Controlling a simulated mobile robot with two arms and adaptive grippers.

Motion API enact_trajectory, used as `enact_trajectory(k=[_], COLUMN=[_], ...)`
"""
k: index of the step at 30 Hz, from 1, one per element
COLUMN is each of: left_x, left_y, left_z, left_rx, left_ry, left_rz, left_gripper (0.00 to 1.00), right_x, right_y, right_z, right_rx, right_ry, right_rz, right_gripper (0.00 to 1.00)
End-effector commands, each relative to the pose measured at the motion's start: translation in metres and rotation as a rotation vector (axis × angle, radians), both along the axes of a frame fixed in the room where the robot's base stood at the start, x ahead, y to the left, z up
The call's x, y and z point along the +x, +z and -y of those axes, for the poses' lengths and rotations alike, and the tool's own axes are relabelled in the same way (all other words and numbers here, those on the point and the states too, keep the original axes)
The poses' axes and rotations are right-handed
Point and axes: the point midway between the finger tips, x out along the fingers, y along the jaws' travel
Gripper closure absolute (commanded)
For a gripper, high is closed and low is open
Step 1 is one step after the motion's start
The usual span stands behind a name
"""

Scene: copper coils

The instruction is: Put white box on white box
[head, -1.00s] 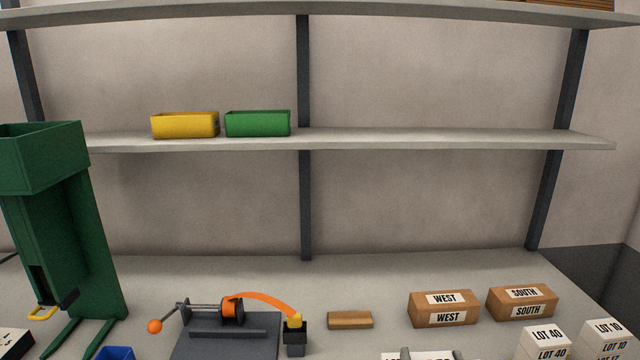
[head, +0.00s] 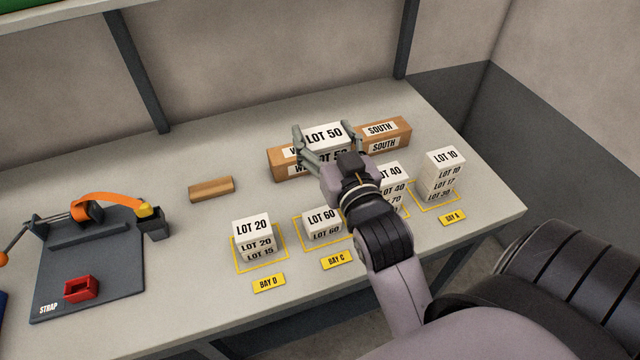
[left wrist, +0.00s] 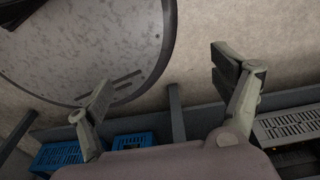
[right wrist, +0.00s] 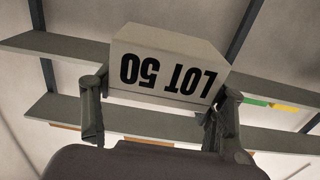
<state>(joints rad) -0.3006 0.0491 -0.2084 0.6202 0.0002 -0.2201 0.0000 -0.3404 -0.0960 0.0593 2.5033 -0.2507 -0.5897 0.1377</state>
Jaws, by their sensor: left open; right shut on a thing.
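My right gripper (head: 328,152) is shut on the white LOT 50 box (head: 324,134). It holds the box in front of the brown boxes; the right wrist view shows the LOT 50 box (right wrist: 168,65) between the fingers. On the table, white boxes stand in marked bays: a LOT 20 box (head: 252,227) on a LOT 15 box at BAY D, a LOT 60 box (head: 322,222) at BAY C, a LOT 40 box (head: 394,174) on a LOT 70 box, partly behind my wrist, and a LOT 10 box (head: 445,159) topping the BAY A stack. My left gripper (left wrist: 163,82) is open and empty.
Brown WEST (head: 284,166) and SOUTH (head: 386,137) boxes lie behind the held box. A wooden block (head: 211,189) and a strap fixture (head: 80,255) with a red part (head: 82,288) are further left. The table (head: 190,225) is clear between fixture and BAY D.

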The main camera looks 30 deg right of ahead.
Motion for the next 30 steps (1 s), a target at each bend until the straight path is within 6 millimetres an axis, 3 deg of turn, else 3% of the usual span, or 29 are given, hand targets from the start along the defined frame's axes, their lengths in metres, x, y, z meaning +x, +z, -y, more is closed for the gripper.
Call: enact_trajectory(k=[4,9,14,18,24,30], left_x=[0.002,0.002,0.001,0.001,0.000,0.000], left_y=[-0.010,-0.044,-0.073,-0.096,-0.099,-0.101], left_z=[-0.005,-0.032,-0.046,-0.040,-0.019,-0.020], left_rx=[0.006,0.037,0.054,0.047,0.022,0.023], left_ry=[-0.001,-0.001,0.001,0.002,-0.001,-0.004], left_rz=[0.003,0.003,0.000,0.001,0.000,0.000], left_gripper=[0.14,0.14,0.14,0.14,0.14,0.14], right_x=[-0.001,-0.001,-0.001,-0.001,-0.001,-0.001], right_y=[-0.007,-0.041,-0.071,-0.096,-0.137,-0.154], right_z=[0.004,0.003,0.003,0.003,0.002,0.002], right_rx=[0.004,0.002,0.001,0.002,0.004,0.003], right_ry=[-0.010,-0.010,-0.009,-0.009,-0.010,-0.010], right_rz=[-0.001,-0.002,-0.001,-0.003,-0.006,-0.001], right_gripper=[0.73,0.73,0.73,0.73,0.73,0.73])
